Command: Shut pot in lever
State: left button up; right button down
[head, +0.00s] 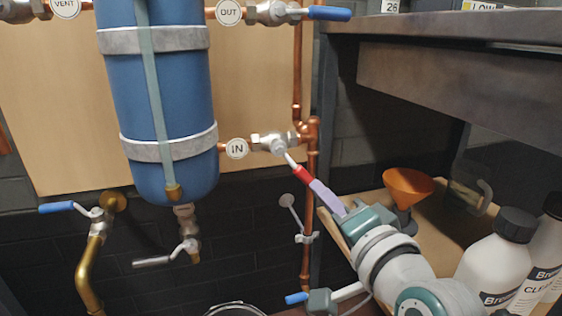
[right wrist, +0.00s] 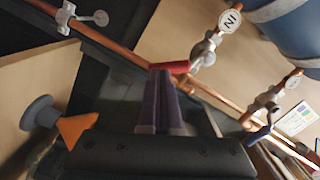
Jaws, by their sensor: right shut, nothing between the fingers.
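The pot is a blue cylinder (head: 165,110) strapped to the wall board in the head view; part of it shows in the right wrist view (right wrist: 292,28). Its IN valve (head: 270,142), beside the round IN tag (head: 236,148), has a lever with a red grip (head: 300,175). The lever slants down and right, across its pipe. My right gripper (head: 312,184) has purple fingers, shut and empty, with tips at the red grip's end. In the right wrist view the red grip (right wrist: 172,66) lies just beyond the fingertips (right wrist: 160,74); I cannot tell whether they touch. My left gripper is not in view.
A vertical copper pipe (head: 310,220) runs right of the pot. A blue-handled OUT valve (head: 328,13) is above. Other levers (head: 57,207) are lower left. A shelf at right holds an orange funnel (head: 407,184) and white bottles (head: 495,262), close to my right arm.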

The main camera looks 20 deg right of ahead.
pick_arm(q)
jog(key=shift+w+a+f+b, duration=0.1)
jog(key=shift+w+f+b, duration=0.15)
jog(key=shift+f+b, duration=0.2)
pick_arm(e)
jog(key=shift+w+a+f+m, duration=0.2)
jog(key=shift+a+m, duration=0.25)
jog(key=shift+m, duration=0.65)
jog(key=shift+r, duration=0.1)
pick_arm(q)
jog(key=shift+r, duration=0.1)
